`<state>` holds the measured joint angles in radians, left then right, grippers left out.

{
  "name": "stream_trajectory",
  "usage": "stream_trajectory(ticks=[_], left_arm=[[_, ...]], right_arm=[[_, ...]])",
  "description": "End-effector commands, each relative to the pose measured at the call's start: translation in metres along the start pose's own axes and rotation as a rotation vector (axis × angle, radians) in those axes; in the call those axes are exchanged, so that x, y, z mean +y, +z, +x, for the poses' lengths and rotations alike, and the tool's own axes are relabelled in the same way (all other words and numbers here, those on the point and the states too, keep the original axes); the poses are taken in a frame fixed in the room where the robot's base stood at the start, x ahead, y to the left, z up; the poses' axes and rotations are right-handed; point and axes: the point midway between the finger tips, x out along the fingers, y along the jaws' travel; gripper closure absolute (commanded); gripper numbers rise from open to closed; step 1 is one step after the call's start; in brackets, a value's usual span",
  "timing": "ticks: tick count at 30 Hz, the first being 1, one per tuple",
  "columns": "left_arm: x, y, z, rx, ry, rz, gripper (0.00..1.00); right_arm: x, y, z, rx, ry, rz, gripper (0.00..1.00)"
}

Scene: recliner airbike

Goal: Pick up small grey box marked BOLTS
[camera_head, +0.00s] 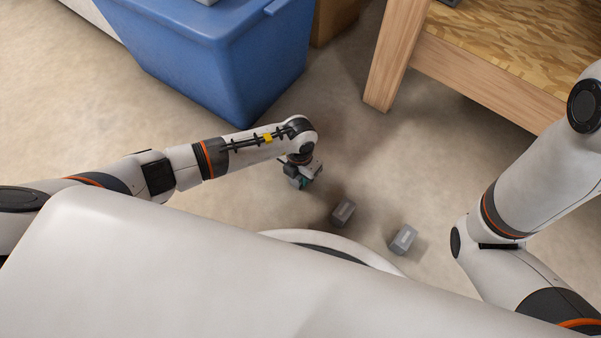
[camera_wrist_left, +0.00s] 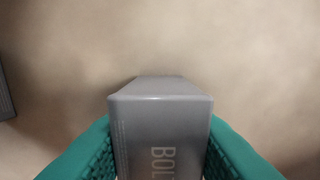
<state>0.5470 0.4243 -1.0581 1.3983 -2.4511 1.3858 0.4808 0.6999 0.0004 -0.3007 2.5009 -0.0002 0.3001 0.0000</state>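The small grey box (camera_wrist_left: 160,120) shows large in the left wrist view, with pale letters "BOL" on it; the rest of the word is cut off by the frame's lower edge. The teal fingers of my left gripper (camera_head: 303,181) lie against both sides of the box and appear shut on it. In the head view this gripper points down near the floor, below the end of my left arm, and the box is mostly hidden there. I cannot tell whether the box touches the floor. My right gripper is out of view; only its arm shows at the right.
Two other small grey boxes, one nearer (camera_head: 343,213) and one further right (camera_head: 403,239), stand on the floor. A blue bin (camera_head: 215,70) stands behind my left arm. A wooden table leg (camera_head: 398,55) stands at the upper right. Floor between them is clear.

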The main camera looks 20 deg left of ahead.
Motion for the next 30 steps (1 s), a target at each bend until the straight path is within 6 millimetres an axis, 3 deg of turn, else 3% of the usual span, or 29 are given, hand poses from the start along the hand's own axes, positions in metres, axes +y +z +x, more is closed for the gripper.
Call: stream_trajectory(ticks=[1, 3, 14, 20, 27, 30], left_arm=[[0.0, 0.0, 0.0, 0.0, -0.001, 0.0, 0.83], [0.0, 0.0, 0.0, 0.0, -0.001, 0.0, 0.93], [0.0, 0.0, -0.009, 0.001, -0.001, 0.0, 0.93], [-0.001, 0.0, -0.041, 0.001, -0.001, 0.001, 0.93], [-0.001, -0.001, -0.091, 0.003, -0.001, 0.008, 0.93], [-0.003, -0.004, -0.117, 0.006, 0.0, 0.072, 0.93]], right_arm=[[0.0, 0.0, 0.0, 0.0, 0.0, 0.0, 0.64], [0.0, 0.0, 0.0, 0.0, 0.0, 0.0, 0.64], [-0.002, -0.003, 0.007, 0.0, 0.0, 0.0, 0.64], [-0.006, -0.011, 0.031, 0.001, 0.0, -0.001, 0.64], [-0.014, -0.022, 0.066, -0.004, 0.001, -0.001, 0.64], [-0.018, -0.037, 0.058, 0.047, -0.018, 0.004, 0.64]])
